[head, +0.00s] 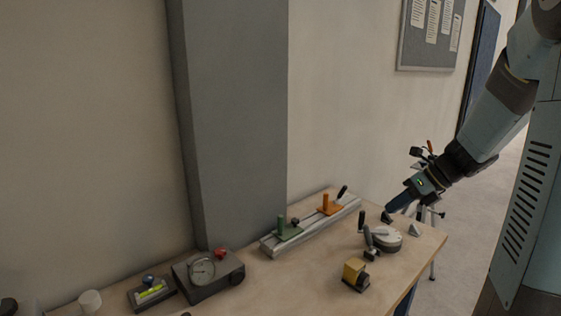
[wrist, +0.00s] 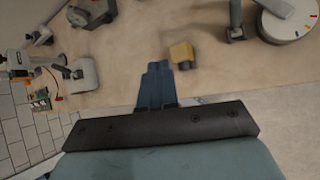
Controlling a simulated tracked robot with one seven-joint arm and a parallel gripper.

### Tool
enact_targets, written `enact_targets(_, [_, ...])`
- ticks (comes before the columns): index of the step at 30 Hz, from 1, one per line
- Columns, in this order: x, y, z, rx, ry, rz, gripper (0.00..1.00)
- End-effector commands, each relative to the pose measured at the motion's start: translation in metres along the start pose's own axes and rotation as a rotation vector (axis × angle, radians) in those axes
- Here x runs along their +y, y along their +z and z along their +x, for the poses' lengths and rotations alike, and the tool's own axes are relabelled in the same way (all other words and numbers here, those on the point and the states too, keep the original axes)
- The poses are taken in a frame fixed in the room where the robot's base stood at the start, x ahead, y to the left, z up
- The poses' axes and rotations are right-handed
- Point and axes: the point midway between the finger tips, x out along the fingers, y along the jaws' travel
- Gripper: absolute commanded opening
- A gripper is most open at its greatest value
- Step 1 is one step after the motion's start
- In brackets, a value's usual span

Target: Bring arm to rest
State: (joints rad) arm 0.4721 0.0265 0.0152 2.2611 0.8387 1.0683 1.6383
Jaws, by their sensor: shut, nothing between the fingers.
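My gripper (head: 398,204) hangs at the end of my arm at the right of the head view, pointing down and left above the right end of the wooden table (head: 320,262). In the wrist view, its blue fingers (wrist: 156,84) are together with nothing between them. The wrist view looks down past the fingers to the table's edge, with tiled floor at the left and pale floor at the right.
A round grey dial base (head: 387,238) and a yellow block (head: 355,271) stand near the gripper. A metal rail (head: 312,228) with green and orange holders lies behind. A gauge box (head: 209,272) sits left. A grey column (head: 235,130) rises behind the table.

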Motion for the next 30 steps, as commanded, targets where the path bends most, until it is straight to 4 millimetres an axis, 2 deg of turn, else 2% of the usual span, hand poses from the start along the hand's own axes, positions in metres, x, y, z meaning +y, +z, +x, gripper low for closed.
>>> enact_targets(1, [0.016, 0.0, -0.003, 0.029, -0.016, -0.124, 0.0])
enact_targets(6, [0.059, -0.007, -0.012, 0.136, -0.053, -0.541, 0.0])
enact_targets(15, [0.121, -0.029, -0.033, 0.342, -0.084, -1.271, 0.0])
enact_targets(24, [0.166, -0.056, -0.059, 0.587, -0.074, -1.979, 0.0])
enact_targets(30, [0.185, -0.073, -0.076, 0.768, -0.044, -2.382, 0.0])
